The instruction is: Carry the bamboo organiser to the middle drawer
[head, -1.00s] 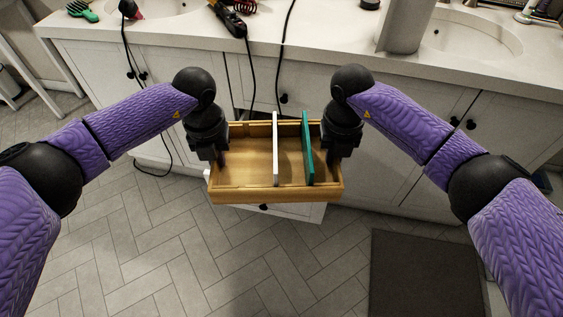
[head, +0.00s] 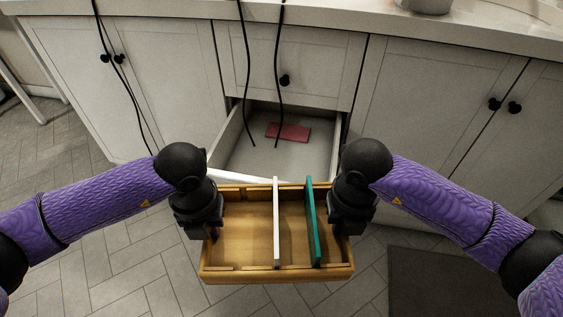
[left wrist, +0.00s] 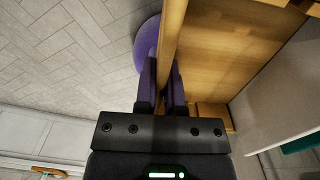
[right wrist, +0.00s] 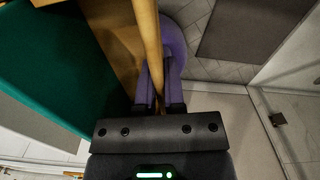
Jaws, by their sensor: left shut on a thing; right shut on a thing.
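The bamboo organiser (head: 240,273) is level in the head view, held up between my two grippers in front of the cabinet. A white divider (head: 276,225) and a green divider (head: 313,225) stand upright in it. My left gripper (head: 211,232) is shut on its left wall, which also shows in the left wrist view (left wrist: 172,40). My right gripper (head: 343,230) is shut on its right wall, seen in the right wrist view (right wrist: 152,45). The middle drawer (head: 250,160) is open just beyond the organiser. A flat red item (head: 288,132) lies in it. The organiser hides the drawer's front partly.
Black cords (head: 246,75) hang from the counter (head: 330,17) over the drawer's opening. A closed drawer (head: 300,66) with a black knob is above it. Cabinet doors flank both sides. A dark mat (head: 440,280) lies on the floor at right.

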